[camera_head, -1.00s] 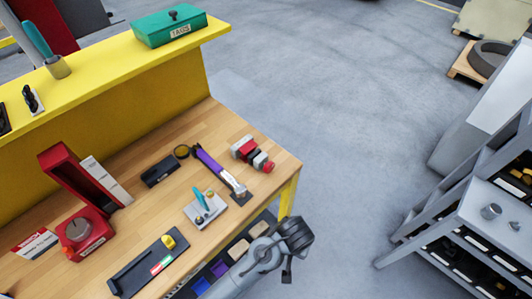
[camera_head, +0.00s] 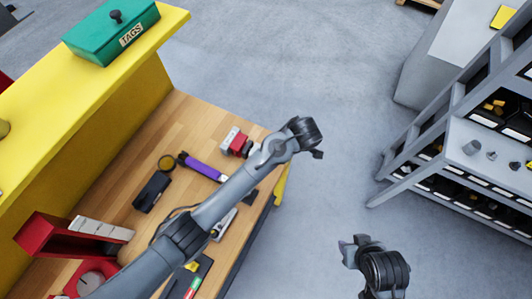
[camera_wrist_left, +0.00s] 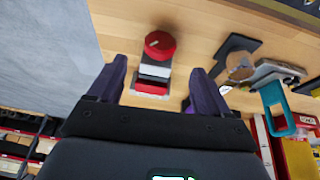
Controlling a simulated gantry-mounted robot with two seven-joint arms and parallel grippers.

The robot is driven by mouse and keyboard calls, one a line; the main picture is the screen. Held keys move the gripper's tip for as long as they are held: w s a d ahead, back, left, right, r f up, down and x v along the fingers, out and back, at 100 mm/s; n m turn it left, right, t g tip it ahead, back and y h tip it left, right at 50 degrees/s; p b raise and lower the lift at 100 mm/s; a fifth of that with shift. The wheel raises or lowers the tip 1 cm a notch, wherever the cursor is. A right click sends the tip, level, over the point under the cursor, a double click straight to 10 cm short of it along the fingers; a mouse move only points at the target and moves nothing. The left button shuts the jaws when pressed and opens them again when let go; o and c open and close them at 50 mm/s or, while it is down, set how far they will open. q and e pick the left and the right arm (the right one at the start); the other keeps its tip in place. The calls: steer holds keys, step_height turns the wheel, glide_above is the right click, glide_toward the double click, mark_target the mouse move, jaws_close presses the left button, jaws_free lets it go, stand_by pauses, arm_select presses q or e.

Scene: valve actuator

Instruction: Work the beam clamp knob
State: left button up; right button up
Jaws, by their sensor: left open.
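The red round knob (camera_wrist_left: 160,44) with a white mark tops a stacked red, white and black block (camera_wrist_left: 152,78) on the bench. In the head view this block (camera_head: 233,141) is at the bench's right end, partly hidden by my left arm. Contact does not show. My right gripper (camera_head: 372,265) is over the floor, apart from the bench; its jaws are unclear.
A purple-handled tool (camera_head: 202,167) and a black box (camera_head: 151,192) lie left of the block. A teal part (camera_wrist_left: 276,105) stands right of it in the wrist view. A green TAGS box (camera_head: 110,30) sits on the yellow ledge. A shelf rack (camera_head: 445,180) stands right; floor between is clear.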

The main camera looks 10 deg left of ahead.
arm_select(q)
steer(key=x, duration=0.6)
steer(key=shift+w+a+f, duration=0.1)
steer(key=shift+f, duration=0.2)
steer(key=shift+x, duration=0.75)
